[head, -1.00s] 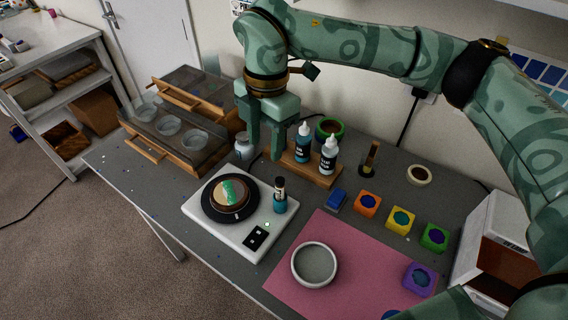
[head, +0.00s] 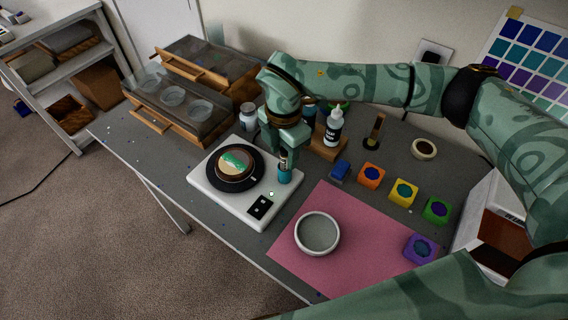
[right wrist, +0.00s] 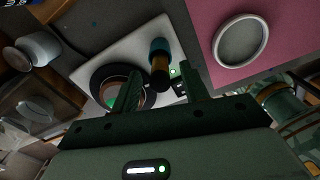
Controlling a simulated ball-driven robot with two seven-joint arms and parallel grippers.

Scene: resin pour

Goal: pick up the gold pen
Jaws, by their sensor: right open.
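A small upright pen-like thing (head: 284,174), with a teal lower body and a dark and gold-brown upper part, stands at the right side of the white scale (head: 225,195). I take it for the gold pen, though its gold shows only as a band in the right wrist view (right wrist: 160,66). My right gripper (head: 282,157) is open above it, fingers pointing down. In the right wrist view the pen's dark top lies between the two open fingers (right wrist: 160,76). The fingers hide part of its upper end in the head view. My left gripper is not in view.
A round dish (head: 237,164) with a green patch sits on the scale, close left of the gripper. Dropper bottles in a wooden stand (head: 325,148) are just behind. A pink mat (head: 345,260) with a white ring dish (head: 317,234) and colored cubes lie right.

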